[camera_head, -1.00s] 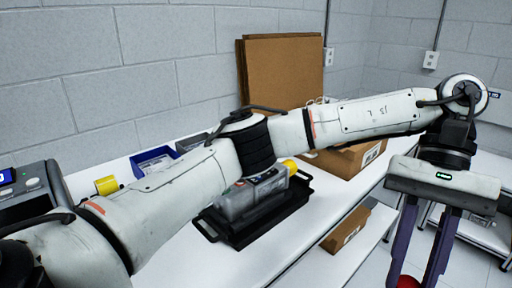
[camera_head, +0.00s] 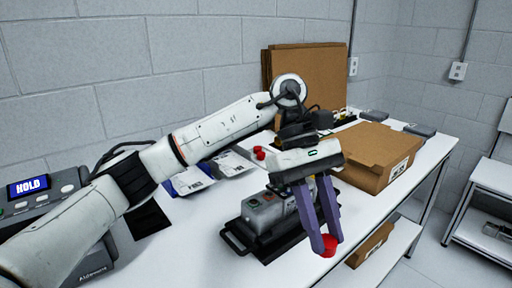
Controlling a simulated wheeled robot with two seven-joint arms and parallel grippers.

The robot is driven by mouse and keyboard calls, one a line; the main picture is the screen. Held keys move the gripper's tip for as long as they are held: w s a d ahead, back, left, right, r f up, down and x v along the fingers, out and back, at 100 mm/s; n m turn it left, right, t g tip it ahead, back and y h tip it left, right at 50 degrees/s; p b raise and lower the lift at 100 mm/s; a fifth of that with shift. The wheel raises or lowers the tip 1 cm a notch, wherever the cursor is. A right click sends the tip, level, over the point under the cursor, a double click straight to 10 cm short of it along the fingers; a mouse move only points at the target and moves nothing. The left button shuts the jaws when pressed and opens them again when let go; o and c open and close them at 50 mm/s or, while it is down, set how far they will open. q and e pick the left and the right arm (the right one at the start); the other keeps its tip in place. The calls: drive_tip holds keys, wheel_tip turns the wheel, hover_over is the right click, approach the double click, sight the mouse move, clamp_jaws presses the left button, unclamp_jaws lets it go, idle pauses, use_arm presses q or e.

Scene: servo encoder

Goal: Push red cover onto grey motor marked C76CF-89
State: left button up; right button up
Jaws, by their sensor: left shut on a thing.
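The grey motor (camera_head: 262,213) lies in a black tray (camera_head: 236,236) on the white table, in the middle of the head view. The fingers hide the motor's right end. The motor's marking is too small to read. My right gripper is not in view.
A cardboard box (camera_head: 372,155) stands behind and right of the gripper. A device reading HOLD (camera_head: 40,195) stands at the left. The table's front strip is clear.

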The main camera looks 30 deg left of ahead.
use_arm(q)
drive_tip(key=w+a+r+n+t+p, duration=0.1)
drive_tip(key=w+a+r+n+t, duration=0.1)
drive_tip(key=w+a+n+t, duration=0.55)
wheel_tip(320, 180, up, 4)
drive_tip(key=n+t+y+p, duration=0.1)
drive_tip(key=n+y, duration=0.1)
drive_tip(key=n, duration=0.8)
hover_over(273, 193)
drive_tip(key=s+a, duration=0.1)
drive_tip(key=s, duration=0.1)
drive_tip(key=shift+w+a+f+b, duration=0.15)
drive_tip(key=shift+f+b, duration=1.95)
drive_tip(key=shift+f, duration=0.45)
drive_tip(key=shift+f+b, duration=0.55)
drive_tip(key=shift+f, duration=0.3)
drive_tip(key=shift+f+b, duration=0.3)
drive_tip(key=shift+f, duration=0.25)
drive_tip(key=o, duration=1.1)
